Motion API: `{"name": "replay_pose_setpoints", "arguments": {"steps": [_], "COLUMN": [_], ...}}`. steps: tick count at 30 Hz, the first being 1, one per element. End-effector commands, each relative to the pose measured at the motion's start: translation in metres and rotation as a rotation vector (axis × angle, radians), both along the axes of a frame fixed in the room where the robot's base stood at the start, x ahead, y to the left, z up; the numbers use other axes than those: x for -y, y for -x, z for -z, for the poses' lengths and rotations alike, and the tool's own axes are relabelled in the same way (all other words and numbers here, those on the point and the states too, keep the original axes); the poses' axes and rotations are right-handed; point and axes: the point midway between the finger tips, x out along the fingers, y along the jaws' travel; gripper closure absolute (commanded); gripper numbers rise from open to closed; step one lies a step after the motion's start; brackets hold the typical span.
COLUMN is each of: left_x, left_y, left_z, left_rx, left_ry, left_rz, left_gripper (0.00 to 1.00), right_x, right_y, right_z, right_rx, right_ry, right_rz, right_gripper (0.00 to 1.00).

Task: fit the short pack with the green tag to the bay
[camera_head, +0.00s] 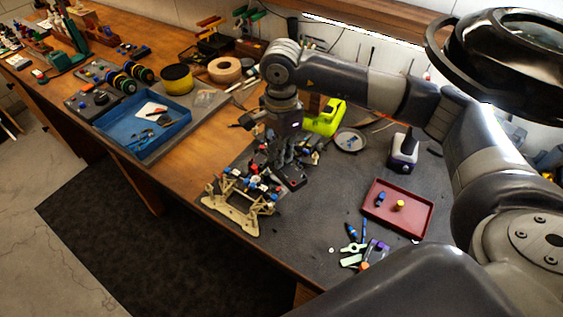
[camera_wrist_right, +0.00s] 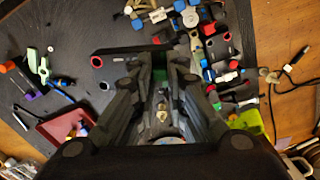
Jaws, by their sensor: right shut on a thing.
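My right gripper (camera_head: 284,160) points down over the work mat beside the racecar chassis (camera_head: 257,184), which has coloured parts and a tan stand (camera_head: 232,212). In the right wrist view, the right gripper (camera_wrist_right: 161,62) is shut on a dark piece with a green patch (camera_wrist_right: 160,76), apparently the short pack with the green tag; the fingers hide most of it. The chassis (camera_wrist_right: 215,75) lies just right of the fingers there. A dark part with a red ring (camera_wrist_right: 97,62) lies left of them. I cannot make out the bay clearly. My left gripper is not in view.
A red tray (camera_head: 411,226) with small blue and yellow items stands right of the chassis. Clamps (camera_head: 352,256) lie near the front edge. A yellow-green tool (camera_head: 325,119) and a round dish (camera_head: 349,141) are behind. A blue tray (camera_head: 113,149) is at left.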

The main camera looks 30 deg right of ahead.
Motion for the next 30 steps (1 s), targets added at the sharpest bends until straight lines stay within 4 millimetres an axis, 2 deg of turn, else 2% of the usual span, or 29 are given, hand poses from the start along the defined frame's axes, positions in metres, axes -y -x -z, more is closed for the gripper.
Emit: {"name": "replay_pose_setpoints", "arguments": {"steps": [5,14,18,24,30], "left_x": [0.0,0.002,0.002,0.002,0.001], "left_y": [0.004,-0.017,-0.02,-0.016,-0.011], "left_z": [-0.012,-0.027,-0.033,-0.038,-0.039], "left_rx": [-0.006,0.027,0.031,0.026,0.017], "left_ry": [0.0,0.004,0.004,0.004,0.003], "left_rz": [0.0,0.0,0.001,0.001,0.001], "left_gripper": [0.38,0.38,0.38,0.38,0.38], "right_x": [0.014,0.037,0.048,0.061,0.067], "right_y": [-0.022,-0.048,-0.057,-0.066,-0.069], "right_z": [0.0,0.006,0.009,0.014,0.016], "right_rx": [-0.007,-0.015,-0.017,-0.019,-0.02], "right_ry": [-0.003,-0.003,-0.003,0.002,0.002], "right_rz": [0.313,0.757,0.942,1.143,1.237], "right_gripper": [1.0,1.0,1.0,1.0,1.0]}}
